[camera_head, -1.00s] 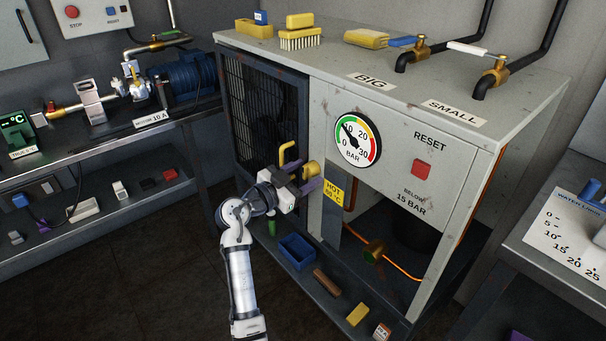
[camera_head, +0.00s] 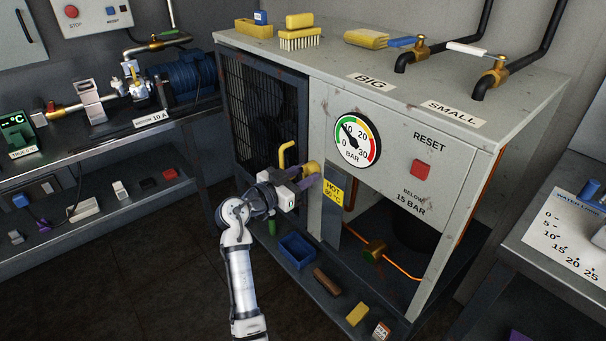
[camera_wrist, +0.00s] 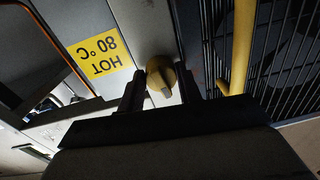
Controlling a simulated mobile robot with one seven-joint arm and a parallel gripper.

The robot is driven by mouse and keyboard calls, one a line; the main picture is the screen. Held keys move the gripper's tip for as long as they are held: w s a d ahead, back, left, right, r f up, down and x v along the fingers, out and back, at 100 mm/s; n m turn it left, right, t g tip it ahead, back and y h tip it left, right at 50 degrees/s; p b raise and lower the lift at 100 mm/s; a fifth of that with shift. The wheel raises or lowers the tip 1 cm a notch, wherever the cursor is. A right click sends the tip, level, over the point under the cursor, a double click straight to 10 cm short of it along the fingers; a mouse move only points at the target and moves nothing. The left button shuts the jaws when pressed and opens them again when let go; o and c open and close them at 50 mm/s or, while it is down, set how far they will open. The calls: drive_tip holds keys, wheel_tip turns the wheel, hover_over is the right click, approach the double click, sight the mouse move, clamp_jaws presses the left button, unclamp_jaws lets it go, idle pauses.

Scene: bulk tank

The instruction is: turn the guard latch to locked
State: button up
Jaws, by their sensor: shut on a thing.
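The guard latch (camera_head: 313,167) is a round brass-yellow knob at the edge between the mesh guard (camera_head: 263,110) and the grey front panel. In the wrist view, the latch (camera_wrist: 161,74) has a raised grip bar and sits between my two dark fingers. My gripper (camera_head: 306,179) is shut on the latch; it also shows in the wrist view (camera_wrist: 162,90). In the head view my fingers partly cover the latch. The guard's yellow handle (camera_head: 286,154) stands just left of the latch and shows at the right in the wrist view (camera_wrist: 241,45).
A yellow "HOT 80 °C" label (camera_head: 333,190) is right of the latch. A pressure gauge (camera_head: 357,139) and a red reset button (camera_head: 421,169) are farther right. Below my gripper, a blue bin (camera_head: 297,251) and loose items lie on a low shelf. The dark floor left of my arm is clear.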

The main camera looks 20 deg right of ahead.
drive_tip(key=n+p, duration=0.1)
drive_tip(key=n, duration=0.3)
drive_tip(key=shift+s+r+p, duration=0.1)
drive_tip(key=shift+r+p, duration=0.05)
drive_tip(key=shift+p, duration=0.2)
drive_tip(key=n+p, duration=0.2)
drive_tip(key=n, duration=0.2)
drive_tip(key=shift+r, duration=0.1)
drive_tip(key=n+p, duration=0.3)
drive_tip(key=n, duration=0.1)
drive_tip(key=shift+g+p, duration=0.3)
drive_tip(key=shift+g, duration=0.1)
drive_tip(key=shift+n+p, duration=1.2)
drive_tip(key=shift+n, duration=0.5)
drive_tip(key=o, duration=1)
drive_tip(key=b+v, duration=0.2)
drive_tip(key=v, duration=1.2)
drive_tip(key=shift+r, duration=0.15)
